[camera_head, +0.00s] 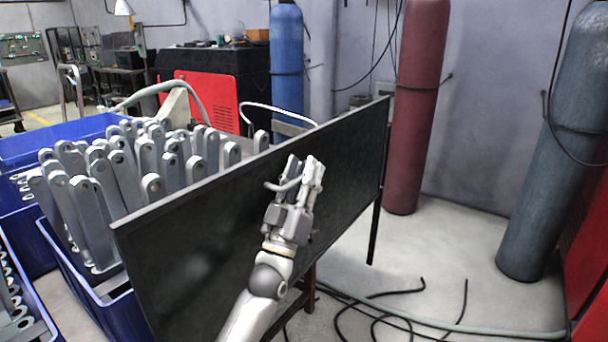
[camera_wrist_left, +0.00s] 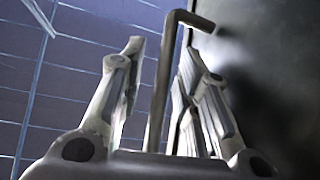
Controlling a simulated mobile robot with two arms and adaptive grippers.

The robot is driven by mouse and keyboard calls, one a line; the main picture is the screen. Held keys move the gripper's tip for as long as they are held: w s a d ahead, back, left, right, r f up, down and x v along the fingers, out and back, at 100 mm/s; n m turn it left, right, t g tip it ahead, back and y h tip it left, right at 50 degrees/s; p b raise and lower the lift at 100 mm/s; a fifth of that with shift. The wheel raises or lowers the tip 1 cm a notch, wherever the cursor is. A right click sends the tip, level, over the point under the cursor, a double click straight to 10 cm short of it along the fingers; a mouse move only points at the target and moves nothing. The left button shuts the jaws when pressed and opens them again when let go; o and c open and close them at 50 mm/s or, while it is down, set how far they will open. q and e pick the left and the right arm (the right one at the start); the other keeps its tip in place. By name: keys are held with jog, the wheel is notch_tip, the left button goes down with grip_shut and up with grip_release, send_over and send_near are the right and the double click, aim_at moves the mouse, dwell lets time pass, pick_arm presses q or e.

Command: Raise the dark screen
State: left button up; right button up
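The dark screen (camera_head: 345,150) is a wide, flat black panel standing at a slant across the middle of the head view, with a thin leg at its right end. My left gripper (camera_head: 305,166) is in front of the panel, near its upper middle. In the left wrist view, a bent metal handle (camera_wrist_left: 161,85) rises between the two fingers of the left gripper (camera_wrist_left: 162,52), beside the dark panel surface (camera_wrist_left: 285,70). The fingers are apart, with a gap visible between the left finger and the handle. My right gripper is not in view.
Blue bins (camera_head: 75,275) packed with galvanized brackets (camera_head: 90,215) stand behind and left of the screen. Black cables (camera_head: 400,295) and a hose lie on the floor at right.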

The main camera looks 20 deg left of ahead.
pick_arm(q)
jog(key=shift+f, duration=0.15)
jog(key=shift+s+f, duration=0.3)
jog(key=shift+f, duration=0.15)
jog(key=v, duration=1)
jog(key=shift+s+f, duration=0.2)
jog(key=shift+s, duration=0.2)
jog(key=shift+a, duration=0.15)
